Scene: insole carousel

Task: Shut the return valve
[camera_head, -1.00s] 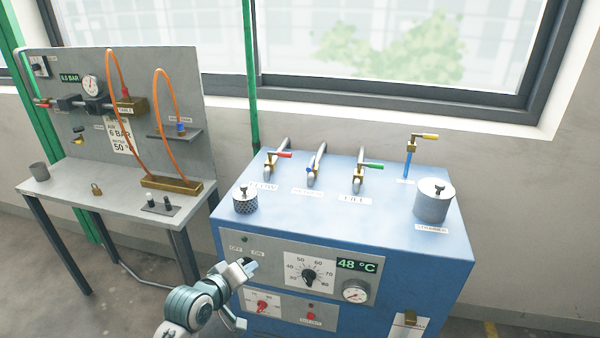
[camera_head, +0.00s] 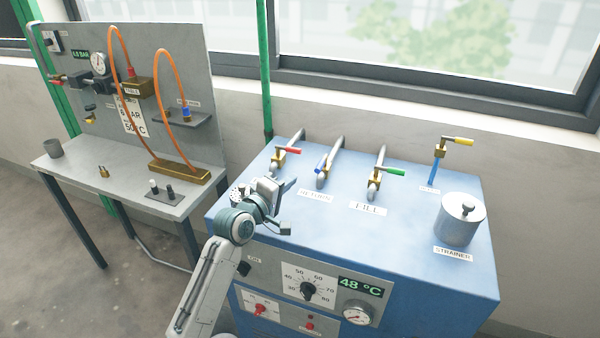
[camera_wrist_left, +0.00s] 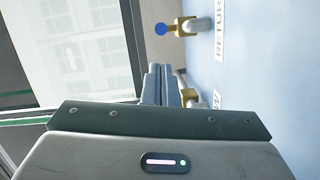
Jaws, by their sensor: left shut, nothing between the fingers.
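The return valve has a blue handle (camera_head: 321,164) and a brass body (camera_head: 322,182). It stands on a pipe at the back of the blue cabinet top, behind the RETURN label (camera_head: 315,196). In the left wrist view, its blue handle end (camera_wrist_left: 160,29) and brass body (camera_wrist_left: 183,27) show above and apart from my fingers. The handle's exact angle is hard to tell. My left gripper (camera_head: 289,186) is shut and empty, in front and to the left of the return valve. Its closed fingers show in the left wrist view (camera_wrist_left: 165,84). My right gripper is out of view.
The red-handled valve (camera_head: 290,150) stands left of the return valve, close to my gripper. The green-handled valve (camera_head: 390,172) stands to the right. A yellow-handled valve (camera_head: 458,140) and strainer (camera_head: 460,222) stand further right.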

